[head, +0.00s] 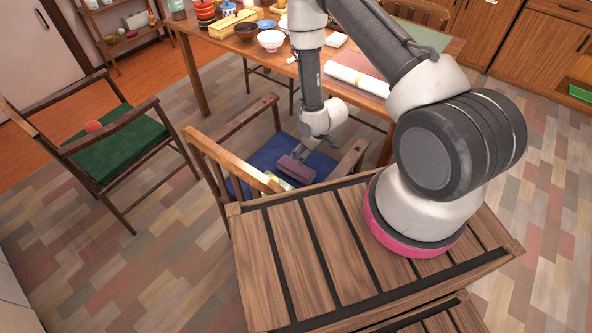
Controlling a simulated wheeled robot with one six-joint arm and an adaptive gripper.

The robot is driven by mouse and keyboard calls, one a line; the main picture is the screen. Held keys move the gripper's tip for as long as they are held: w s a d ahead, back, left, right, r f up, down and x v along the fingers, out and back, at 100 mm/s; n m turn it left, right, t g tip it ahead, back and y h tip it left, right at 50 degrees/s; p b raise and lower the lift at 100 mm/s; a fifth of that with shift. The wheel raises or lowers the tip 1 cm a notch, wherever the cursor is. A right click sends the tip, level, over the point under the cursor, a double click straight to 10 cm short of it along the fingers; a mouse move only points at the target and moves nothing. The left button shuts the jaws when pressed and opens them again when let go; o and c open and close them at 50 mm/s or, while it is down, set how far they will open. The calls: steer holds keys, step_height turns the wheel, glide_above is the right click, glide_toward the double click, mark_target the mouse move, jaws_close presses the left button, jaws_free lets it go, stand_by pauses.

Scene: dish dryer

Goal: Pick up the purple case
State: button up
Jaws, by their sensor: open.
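The purple case (296,170) is a small elongated box on or just above the blue seat (265,155) of a wooden chair, in the middle of the head view. My gripper (299,154) points down at the case from above, at the end of my arm. Its fingers are open and right at the case's upper side. They are small in this view, and I cannot tell whether they touch the case or straddle it. The case's far side is partly hidden by the fingers.
A pale yellow-green item (278,181) lies beside the case. The chair's wooden armrests and backrest (225,158) surround the seat. The dining table (190,45) behind holds bowls and a white roll (357,80). A green-seated chair (110,145) stands left. Open floor lies at lower left.

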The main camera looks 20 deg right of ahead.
glide_above(296, 167)
steer(key=s+d, duration=0.2)
steer(key=s, duration=0.1)
steer(key=f, duration=0.4)
steer(key=shift+w+d+f, duration=0.15)
steer(key=shift+w+d, duration=0.05)
steer(key=shift+w, duration=0.05)
steer(key=x, duration=0.4)
steer(key=a+x, duration=0.1)
steer(key=x, duration=0.1)
steer(key=shift+w+f, duration=0.1)
steer(key=shift+w, duration=0.35)
steer(key=c, duration=1.2)
